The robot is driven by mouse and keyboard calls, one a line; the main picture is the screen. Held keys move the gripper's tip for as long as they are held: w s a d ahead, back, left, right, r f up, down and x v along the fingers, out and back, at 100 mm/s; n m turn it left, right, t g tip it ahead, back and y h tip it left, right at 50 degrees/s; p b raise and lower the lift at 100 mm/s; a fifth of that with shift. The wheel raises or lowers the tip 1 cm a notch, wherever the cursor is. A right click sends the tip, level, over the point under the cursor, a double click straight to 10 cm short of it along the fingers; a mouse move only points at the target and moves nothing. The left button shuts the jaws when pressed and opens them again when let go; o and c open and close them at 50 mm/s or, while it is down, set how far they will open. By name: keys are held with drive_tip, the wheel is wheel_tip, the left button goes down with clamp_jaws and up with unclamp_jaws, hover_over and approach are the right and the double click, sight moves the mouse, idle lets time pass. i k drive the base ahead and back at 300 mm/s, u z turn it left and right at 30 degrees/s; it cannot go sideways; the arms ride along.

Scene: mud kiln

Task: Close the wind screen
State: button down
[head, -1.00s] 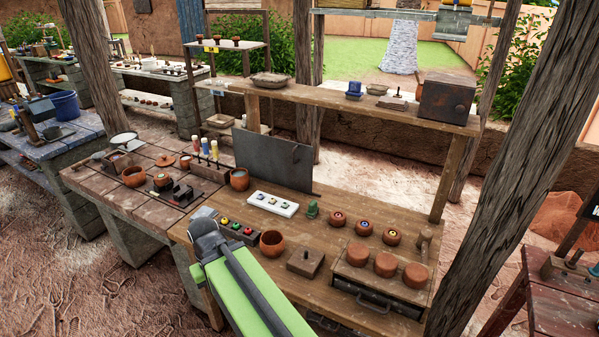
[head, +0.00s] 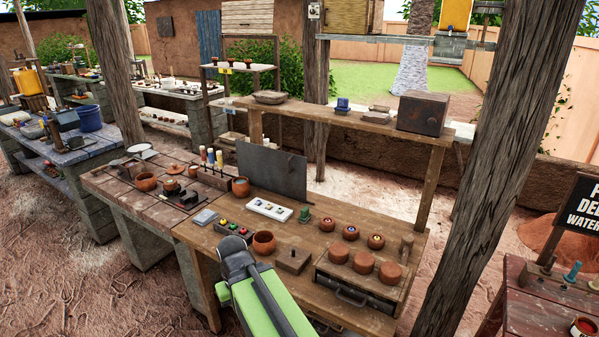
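The wind screen appears to be the dark grey flat panel (head: 272,170) standing upright at the back left of the wooden bench, below the raised shelf. Its right edge has a thin post reaching down to the bench top. My gripper (head: 234,250) is at the bench's front left edge, at the end of my green arm. It is in front of the panel and well apart from it. The fingers are hidden or too small to tell whether they are open.
On the wooden bench (head: 212,238) between my gripper and the panel are a button box (head: 238,232), a clay cup (head: 264,243) and a white tray (head: 270,209). Clay pots and a drawer box (head: 345,288) stand to the right. A thick post (head: 480,170) rises at right.

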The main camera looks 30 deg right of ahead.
sight(285, 173)
drive_tip(key=z, duration=0.05)
drive_tip(key=i, duration=0.9)
drive_tip(key=u, duration=0.05)
